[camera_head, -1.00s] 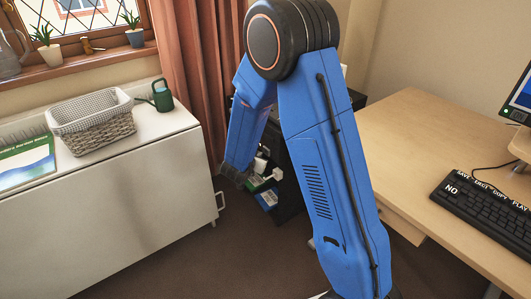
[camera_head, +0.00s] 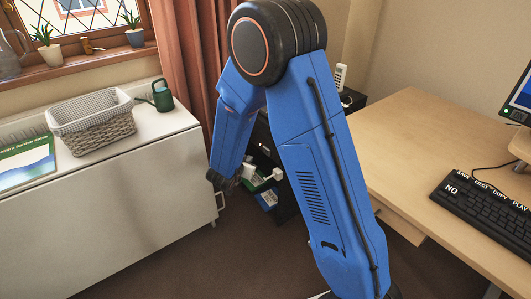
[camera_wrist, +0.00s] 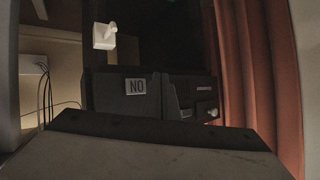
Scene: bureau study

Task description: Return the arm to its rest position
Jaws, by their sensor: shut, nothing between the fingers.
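My blue arm (camera_head: 330,185) is folded in the middle of the head view, its upper joint high and its forearm (camera_head: 234,120) hanging down. My gripper (camera_head: 246,173) is at the forearm's lower end, small and partly lost against the dark cabinet behind it. It is shut and holds nothing. It hangs in front of the dark cabinet, between the white sideboard and the desk.
The white sideboard (camera_head: 120,205) at left carries a wicker basket (camera_head: 105,137), a green watering can (camera_head: 162,95) and a magazine (camera_head: 25,158). The wooden desk (camera_head: 425,140) at right holds a keyboard (camera_head: 480,215). A white handset (camera_head: 340,77) stands behind my arm. Red-brown curtains (camera_head: 188,55) hang behind.

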